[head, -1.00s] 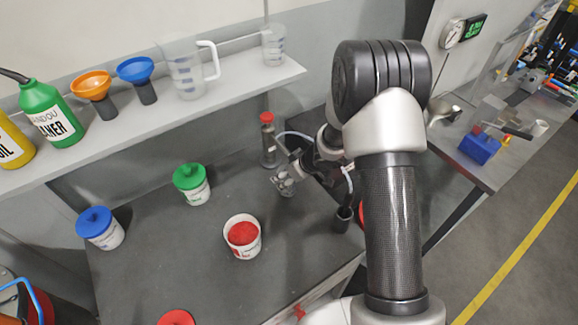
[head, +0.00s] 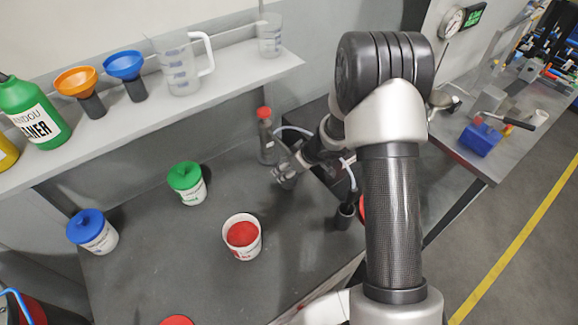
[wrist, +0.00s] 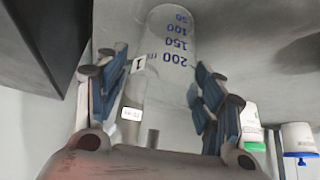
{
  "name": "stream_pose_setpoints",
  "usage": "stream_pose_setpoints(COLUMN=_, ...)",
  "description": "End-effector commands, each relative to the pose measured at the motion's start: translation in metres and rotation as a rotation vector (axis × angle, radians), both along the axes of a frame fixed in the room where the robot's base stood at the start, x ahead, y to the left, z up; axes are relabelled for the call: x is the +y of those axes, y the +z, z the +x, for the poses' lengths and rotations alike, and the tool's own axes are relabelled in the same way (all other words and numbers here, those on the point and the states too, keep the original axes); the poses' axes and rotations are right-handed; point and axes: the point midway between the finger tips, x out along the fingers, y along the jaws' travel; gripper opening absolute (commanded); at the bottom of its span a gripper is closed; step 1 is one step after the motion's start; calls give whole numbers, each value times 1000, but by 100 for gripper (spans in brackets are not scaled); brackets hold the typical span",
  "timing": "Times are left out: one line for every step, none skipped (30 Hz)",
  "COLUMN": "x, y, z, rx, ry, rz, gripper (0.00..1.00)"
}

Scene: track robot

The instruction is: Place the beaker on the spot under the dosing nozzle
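The clear beaker (wrist: 170,60) with blue volume marks shows between the two blue-padded fingers of my gripper (wrist: 164,98) in the wrist view. The fingers flank it on both sides and appear shut on it. In the head view my gripper (head: 286,178) is low over the dark bench (head: 200,265), and the beaker is hard to make out there. A grey bottle with a red cap (head: 265,135) stands just behind the gripper. A pale hose (head: 292,129) curves beside it. I cannot clearly identify the dosing nozzle or the spot under it.
The shelf (head: 230,83) holds a jug (head: 180,65), another beaker (head: 270,36) and funnels. A black cup (head: 345,215) stands right of the gripper.

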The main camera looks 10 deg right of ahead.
Motion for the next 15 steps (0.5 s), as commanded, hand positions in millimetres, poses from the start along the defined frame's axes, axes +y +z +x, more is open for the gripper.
stream_pose_setpoints(x=0, y=0, z=0, rx=0, ry=0, rz=0, gripper=68)
stream_pose_setpoints(x=0, y=0, z=0, rx=0, ry=0, rz=0, gripper=70)
stream_pose_setpoints(x=0, y=0, z=0, rx=0, ry=0, rz=0, gripper=73)
stream_pose_setpoints(x=0, y=0, z=0, rx=0, ry=0, rz=0, gripper=74)
stream_pose_setpoints(x=0, y=0, z=0, rx=0, ry=0, rz=0, gripper=74)
stream_pose_setpoints(x=0, y=0, z=0, rx=0, ry=1, rz=0, gripper=74)
stream_pose_setpoints(x=0, y=0, z=0, rx=0, ry=1, rz=0, gripper=74)
stream_pose_setpoints(x=0, y=0, z=0, rx=0, ry=1, rz=0, gripper=74)
stream_pose_setpoints(x=0, y=0, z=0, rx=0, ry=1, rz=0, gripper=74)
stream_pose_setpoints(x=0, y=0, z=0, rx=0, ry=1, rz=0, gripper=74)
stream_pose_setpoints(x=0, y=0, z=0, rx=0, ry=1, rz=0, gripper=74)
stream_pose_setpoints(x=0, y=0, z=0, rx=0, ry=1, rz=0, gripper=74)
stream_pose_setpoints(x=0, y=1, z=0, rx=0, ry=1, rz=0, gripper=74)
stream_pose_setpoints(x=0, y=2, z=0, rx=0, ry=1, rz=0, gripper=74)
stream_pose_setpoints(x=0, y=4, z=0, rx=-2, ry=1, rz=-1, gripper=74)
